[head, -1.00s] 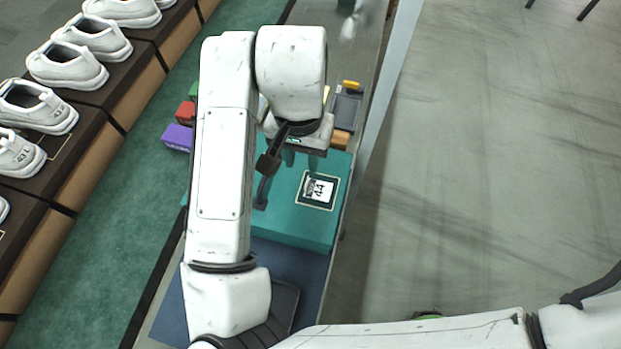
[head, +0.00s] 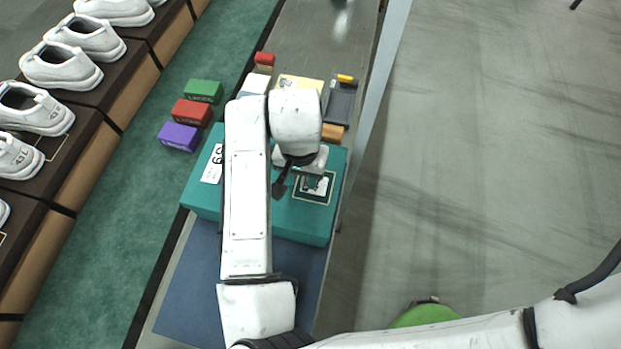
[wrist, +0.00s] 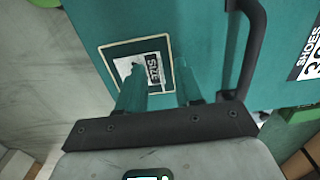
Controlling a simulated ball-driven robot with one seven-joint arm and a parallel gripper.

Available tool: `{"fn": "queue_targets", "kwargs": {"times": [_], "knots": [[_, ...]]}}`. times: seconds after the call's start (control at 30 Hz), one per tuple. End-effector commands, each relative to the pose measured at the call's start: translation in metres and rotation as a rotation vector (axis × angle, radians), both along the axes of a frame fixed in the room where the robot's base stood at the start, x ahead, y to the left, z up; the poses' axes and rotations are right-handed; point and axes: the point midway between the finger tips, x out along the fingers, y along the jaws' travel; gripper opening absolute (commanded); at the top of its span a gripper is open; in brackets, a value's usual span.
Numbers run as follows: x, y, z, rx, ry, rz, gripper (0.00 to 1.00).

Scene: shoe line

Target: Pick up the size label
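The size label (head: 322,187) is a small white tag with dark print. It lies inside a pale outlined square on top of the teal shoe box (head: 290,225). In the wrist view the label (wrist: 151,66) shows the word SIZE, and its lower part is hidden behind a finger. My gripper (head: 314,184) is over the label in the head view and partly covers it. In the wrist view my gripper (wrist: 160,72) is open, with a gap between its two fingers. I cannot tell whether the fingertips touch the lid.
A white printed label (head: 213,164) is on the box's left part. Purple (head: 179,137), red (head: 192,112) and green (head: 204,91) small boxes stand to the left. A dark tray (head: 340,104) is behind. White shoes (head: 62,66) line a shelf at far left.

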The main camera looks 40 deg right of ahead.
Motion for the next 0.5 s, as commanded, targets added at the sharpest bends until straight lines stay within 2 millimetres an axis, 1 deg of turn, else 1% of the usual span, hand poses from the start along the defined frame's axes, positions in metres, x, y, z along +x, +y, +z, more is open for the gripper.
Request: {"fn": "queue_targets", "kwargs": {"times": [0.1, 0.43, 0.47, 0.5], "knots": [[0.0001, 0.0000, 0.0002, 0.000, 0.000, 0.000, 0.34], [0.0002, 0.0000, 0.0006, 0.001, -0.001, 0.000, 0.03], [0.0002, 0.0000, 0.0006, 0.001, -0.001, 0.000, 0.00], [0.0002, 0.0000, 0.0006, 0.001, -0.001, 0.000, 0.00]]}}
